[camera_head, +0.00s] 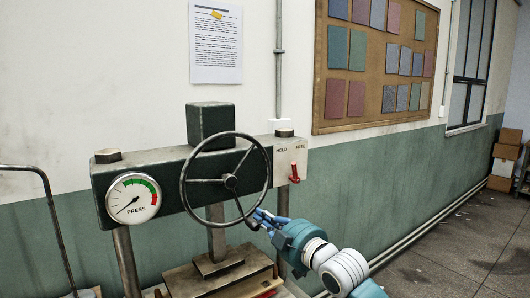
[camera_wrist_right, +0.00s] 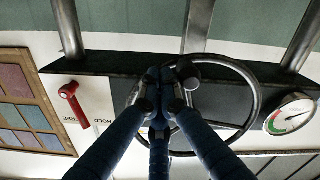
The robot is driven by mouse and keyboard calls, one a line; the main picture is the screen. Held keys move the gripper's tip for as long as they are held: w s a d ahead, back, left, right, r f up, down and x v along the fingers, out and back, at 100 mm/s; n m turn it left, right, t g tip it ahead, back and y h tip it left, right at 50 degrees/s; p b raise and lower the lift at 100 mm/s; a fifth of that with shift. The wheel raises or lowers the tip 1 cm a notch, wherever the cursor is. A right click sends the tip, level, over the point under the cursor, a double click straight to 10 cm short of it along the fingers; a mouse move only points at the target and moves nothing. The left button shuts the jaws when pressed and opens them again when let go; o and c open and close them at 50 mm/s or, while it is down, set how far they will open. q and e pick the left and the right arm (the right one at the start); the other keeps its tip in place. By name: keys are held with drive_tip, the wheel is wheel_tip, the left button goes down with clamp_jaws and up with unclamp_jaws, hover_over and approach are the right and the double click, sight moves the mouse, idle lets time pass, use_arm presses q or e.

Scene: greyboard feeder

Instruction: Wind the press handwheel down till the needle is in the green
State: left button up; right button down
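The press (camera_head: 165,170) has a dark crossbeam carrying a round spoked handwheel (camera_head: 186,180). Its dial gauge (camera_head: 133,198) shows a green arc at the top and red at the right. The needle points to the lower left, outside the green. My right gripper (camera_head: 259,216) is at the wheel's lower right rim, its blue fingers closed together around the wheel's crank handle. In the right wrist view the fingers (camera_wrist_right: 164,88) meet at the handle (camera_wrist_right: 187,72), partly hiding it; the gauge (camera_wrist_right: 291,114) shows at the right. My left gripper is not in view.
The press plate and base (camera_head: 216,270) lie below. A sample board (camera_head: 375,60) and a notice (camera_head: 216,45) hang on the wall. Floor is open to the right.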

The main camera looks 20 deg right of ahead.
sight(258, 228)
drive_tip(key=shift+a+f, duration=0.1)
drive_tip(key=shift+s+a+f+p, duration=0.25)
drive_tip(key=shift+a+f, duration=0.1)
drive_tip(key=shift+a, duration=0.25)
drive_tip(key=shift+s+a+f+p, duration=0.1)
drive_tip(key=shift+s+a+f, duration=0.2)
drive_tip(key=shift+a, duration=0.3)
drive_tip(key=shift+w, duration=0.1)
drive_tip(key=shift+s+a+f+p, duration=0.15)
drive_tip(key=shift+s+a+p, duration=0.2)
drive_tip(key=shift+a, duration=0.4)
drive_tip(key=shift+s+a+f+p, duration=0.2)
drive_tip(key=shift+a+p, duration=0.1)
drive_tip(key=shift+a, duration=0.4)
drive_tip(key=a, duration=0.1)
drive_tip(key=s+a+p, duration=0.1)
drive_tip(key=a, duration=0.1)
drive_tip(key=shift+r+p, duration=0.1)
drive_tip(key=shift+p, duration=0.2)
